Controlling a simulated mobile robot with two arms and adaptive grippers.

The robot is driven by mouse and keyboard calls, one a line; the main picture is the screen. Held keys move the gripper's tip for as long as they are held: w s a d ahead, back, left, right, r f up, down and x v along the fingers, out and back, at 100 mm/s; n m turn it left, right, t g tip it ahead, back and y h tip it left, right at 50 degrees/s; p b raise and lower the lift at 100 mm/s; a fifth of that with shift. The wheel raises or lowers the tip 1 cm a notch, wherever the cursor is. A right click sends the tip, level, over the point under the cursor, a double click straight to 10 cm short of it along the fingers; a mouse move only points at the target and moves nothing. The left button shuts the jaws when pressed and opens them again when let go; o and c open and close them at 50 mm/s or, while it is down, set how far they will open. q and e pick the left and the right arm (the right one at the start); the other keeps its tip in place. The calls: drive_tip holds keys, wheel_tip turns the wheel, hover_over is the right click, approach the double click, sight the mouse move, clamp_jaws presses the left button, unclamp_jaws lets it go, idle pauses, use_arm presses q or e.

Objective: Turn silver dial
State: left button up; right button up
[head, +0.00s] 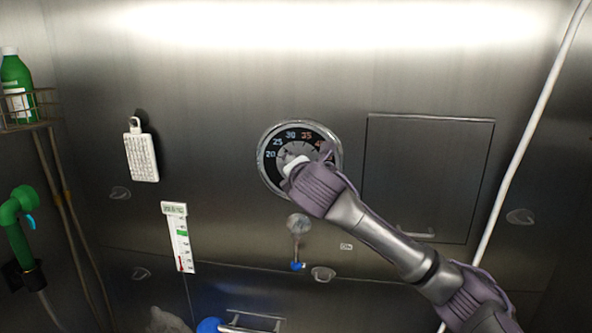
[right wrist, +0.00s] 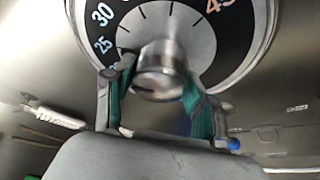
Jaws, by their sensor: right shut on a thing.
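The silver dial (right wrist: 160,70) is a round metal knob at the centre of a black scale ring (head: 265,172) on the steel wall. The ring has white numbers 20, 25 and 30 and orange-red higher ones. My right gripper (right wrist: 160,88) is shut on the knob, one finger on each side, as the right wrist view shows. In the head view my right gripper (head: 305,175) covers the knob and the lower right of the scale. The knob's pointer mark cannot be made out clearly. My left gripper is not in view.
Below the dial are a small lever with a blue tip (head: 297,266) and a thermometer strip (head: 180,240). A white hanging block (head: 141,157) is at left, a closed panel (head: 428,175) at right. A green sprayer (head: 18,225) and a white hose (head: 530,130) flank the wall.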

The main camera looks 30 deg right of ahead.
drive_tip(key=shift+f, duration=0.15)
idle(0.3)
drive_tip(key=o, duration=1.2)
drive_tip(key=shift+c, duration=0.2)
drive_tip(key=v, duration=1.2)
